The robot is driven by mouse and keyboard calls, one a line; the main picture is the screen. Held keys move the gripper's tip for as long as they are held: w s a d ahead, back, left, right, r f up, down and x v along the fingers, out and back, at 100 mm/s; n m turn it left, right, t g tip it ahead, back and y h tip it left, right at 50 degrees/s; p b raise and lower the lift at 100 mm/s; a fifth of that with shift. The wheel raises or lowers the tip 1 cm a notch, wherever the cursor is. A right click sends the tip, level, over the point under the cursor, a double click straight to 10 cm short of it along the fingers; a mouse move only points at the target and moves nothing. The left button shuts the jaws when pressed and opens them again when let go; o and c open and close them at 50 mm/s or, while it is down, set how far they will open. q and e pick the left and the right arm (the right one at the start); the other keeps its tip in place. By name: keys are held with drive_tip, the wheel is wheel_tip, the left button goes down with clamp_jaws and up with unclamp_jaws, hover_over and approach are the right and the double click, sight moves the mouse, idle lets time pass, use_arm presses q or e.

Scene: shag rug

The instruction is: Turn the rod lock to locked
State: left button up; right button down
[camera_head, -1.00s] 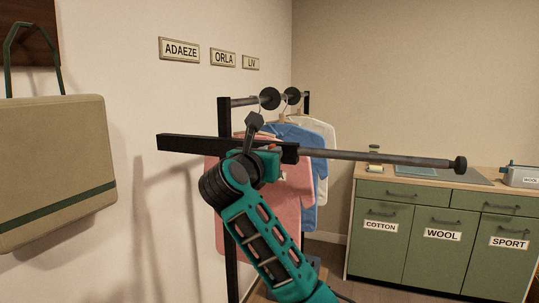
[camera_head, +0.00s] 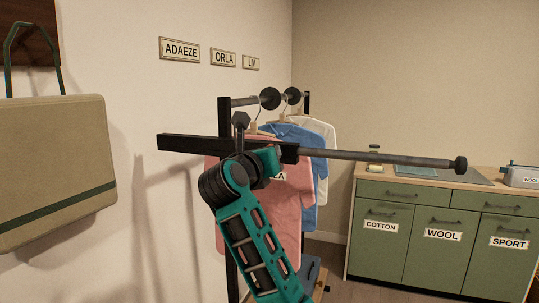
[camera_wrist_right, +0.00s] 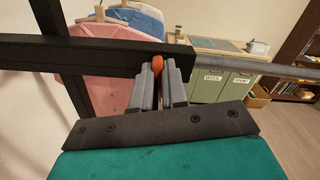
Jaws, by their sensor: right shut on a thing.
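The rod lock's small orange-red lever (camera_wrist_right: 157,64) shows in the right wrist view, in front of the black bar (camera_wrist_right: 110,58) near its right end. My right gripper (camera_wrist_right: 158,82) has its two grey fingers closed around this lever. In the head view the black bar (camera_head: 190,144) carries a grey rod (camera_head: 375,156) that sticks out to the right and ends in a dark knob. My right gripper's teal body (camera_head: 268,158) is at the bar there, and my wrist hides the lever. How far the lever is turned cannot be read. My left gripper is not in view.
Pink (camera_head: 292,195), blue (camera_head: 297,140) and white (camera_head: 322,135) shirts hang on a rail close behind the bar. A beige bag (camera_head: 50,160) hangs at the left. Green cabinets (camera_head: 440,240) stand at the right. The space around the protruding rod is clear.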

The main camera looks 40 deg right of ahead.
drive_tip(key=shift+w+a+f+n, duration=0.1)
drive_tip(key=shift+f+n, duration=0.05)
drive_tip(key=shift+n, duration=3.55)
drive_tip(key=shift+w+f+n, duration=0.1)
drive_tip(key=shift+n, duration=3.6)
drive_tip(key=c, duration=1.2)
unclamp_jaws()
drive_tip(key=shift+o, duration=0.2)
